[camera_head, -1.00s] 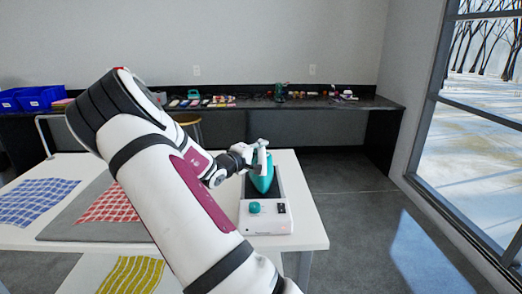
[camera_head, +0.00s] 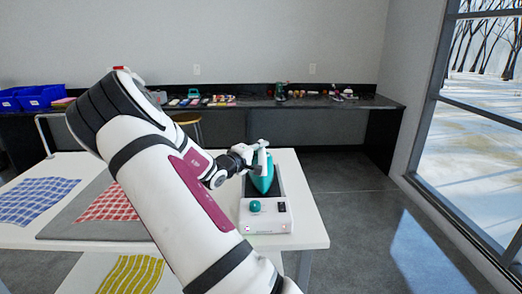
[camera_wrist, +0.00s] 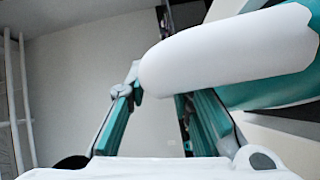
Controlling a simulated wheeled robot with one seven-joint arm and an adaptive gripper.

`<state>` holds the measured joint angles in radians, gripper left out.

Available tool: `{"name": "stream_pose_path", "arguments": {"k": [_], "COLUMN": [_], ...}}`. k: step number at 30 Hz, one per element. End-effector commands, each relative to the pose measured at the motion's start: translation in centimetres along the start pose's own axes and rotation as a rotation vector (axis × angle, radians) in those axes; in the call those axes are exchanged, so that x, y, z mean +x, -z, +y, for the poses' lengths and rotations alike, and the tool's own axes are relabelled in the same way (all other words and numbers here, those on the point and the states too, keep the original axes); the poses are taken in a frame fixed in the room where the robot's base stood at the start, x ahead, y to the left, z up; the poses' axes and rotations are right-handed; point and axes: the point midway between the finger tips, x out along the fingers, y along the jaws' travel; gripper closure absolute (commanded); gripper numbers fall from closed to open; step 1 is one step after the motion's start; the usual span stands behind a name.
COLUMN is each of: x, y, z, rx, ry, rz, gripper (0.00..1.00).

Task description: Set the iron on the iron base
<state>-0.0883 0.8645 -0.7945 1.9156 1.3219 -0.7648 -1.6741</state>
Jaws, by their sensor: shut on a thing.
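The teal and white iron (camera_head: 262,182) is at the right end of the white table, over the dark sloping top of the iron base. The iron base (camera_head: 265,220) is a white box with a teal knob and a dark switch on its front. My gripper (camera_head: 262,150) is shut on the iron at its upper part. In the wrist view the iron's white handle (camera_wrist: 220,50) and teal body (camera_wrist: 270,85) fill the upper right by the fingers. Whether the iron's sole touches the base is hidden from these angles.
The white table (camera_head: 315,225) carries a grey mat (camera_head: 65,228), a red checked cloth (camera_head: 108,207) and a blue checked cloth (camera_head: 38,202). A yellow cloth (camera_head: 130,275) lies in front. A dark counter (camera_head: 350,103) with small items runs along the back wall. A window is at right.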

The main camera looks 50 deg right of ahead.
Motion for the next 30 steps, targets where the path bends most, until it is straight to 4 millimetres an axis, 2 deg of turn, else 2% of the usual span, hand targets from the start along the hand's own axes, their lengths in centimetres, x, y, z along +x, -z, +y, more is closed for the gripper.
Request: {"name": "stream_pose_path", "arguments": {"k": [9, 10, 11, 20, 30], "x": [0.1, 0.1, 0.1, -0.1, -2.3], "y": [-0.1, -0.1, -0.1, -0.1, -0.1], "z": [-0.3, -0.3, -0.3, -0.6, -0.4], "rx": [0.002, 0.002, 0.002, -0.001, -0.001], "ry": [-0.005, -0.004, -0.004, 0.003, 0.001], "rz": [0.000, 0.000, 0.000, 0.000, 0.001], "gripper": [1.00, 0.72, 0.70, 0.70, 0.70]}}
